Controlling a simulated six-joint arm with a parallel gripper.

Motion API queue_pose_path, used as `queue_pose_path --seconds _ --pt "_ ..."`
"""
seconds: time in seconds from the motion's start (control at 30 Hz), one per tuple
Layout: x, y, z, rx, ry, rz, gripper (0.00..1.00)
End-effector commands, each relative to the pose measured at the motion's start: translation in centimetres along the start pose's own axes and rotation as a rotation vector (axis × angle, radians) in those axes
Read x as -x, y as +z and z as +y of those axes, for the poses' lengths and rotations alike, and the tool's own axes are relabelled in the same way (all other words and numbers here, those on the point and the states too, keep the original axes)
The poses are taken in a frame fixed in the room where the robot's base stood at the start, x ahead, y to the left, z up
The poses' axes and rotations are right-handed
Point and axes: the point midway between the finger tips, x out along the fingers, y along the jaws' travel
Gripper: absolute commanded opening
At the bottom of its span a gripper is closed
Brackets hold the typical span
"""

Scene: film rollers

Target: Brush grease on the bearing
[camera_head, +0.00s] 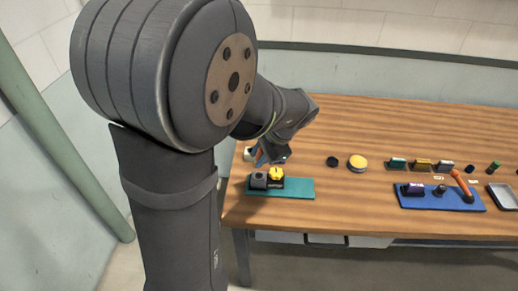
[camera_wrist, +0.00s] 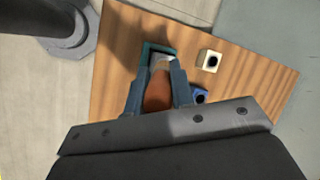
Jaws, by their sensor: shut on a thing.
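My gripper (camera_head: 270,152) is low over the left end of the table. In the wrist view its fingers (camera_wrist: 158,92) are shut on an orange-handled brush (camera_wrist: 158,88) with a pale tip. On the teal mat (camera_head: 300,188) stand a grey block (camera_head: 258,181) and a yellow piece (camera_head: 277,174) on a dark base. I cannot tell which part is the bearing, or whether the brush tip touches anything. A yellow-topped round tin (camera_head: 357,162), perhaps grease, stands right of the gripper.
A black round piece (camera_head: 333,162) lies by the tin. Small blocks stand farther right, behind a blue mat (camera_head: 420,204) holding several parts. A metal tray (camera_head: 504,196) is at the right edge. A cream holed block (camera_wrist: 210,60) and a blue one (camera_wrist: 199,96) are near my fingers.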

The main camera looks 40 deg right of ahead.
Motion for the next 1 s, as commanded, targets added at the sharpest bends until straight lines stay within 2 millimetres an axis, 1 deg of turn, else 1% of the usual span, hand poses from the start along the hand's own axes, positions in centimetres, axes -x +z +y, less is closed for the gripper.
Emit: queue_pose_path --seconds 0.13,0.4,0.47,0.53,0.6,0.77,1.0 --pt "-0.6 -0.2 0.2 0.001 0.001 -0.001 0.00" --pt "-0.7 -0.2 0.3 0.002 0.001 0.000 0.00" --pt "-0.5 -0.2 0.2 0.002 0.000 0.000 0.00" --pt "0.1 0.0 0.0 0.003 -0.001 0.002 0.00" --pt "0.2 0.0 0.0 0.002 0.000 0.000 0.00" --pt "-0.2 -0.1 0.1 0.001 0.001 -0.001 0.00" --pt "-1.9 -0.6 0.8 0.001 0.003 -0.002 0.00"
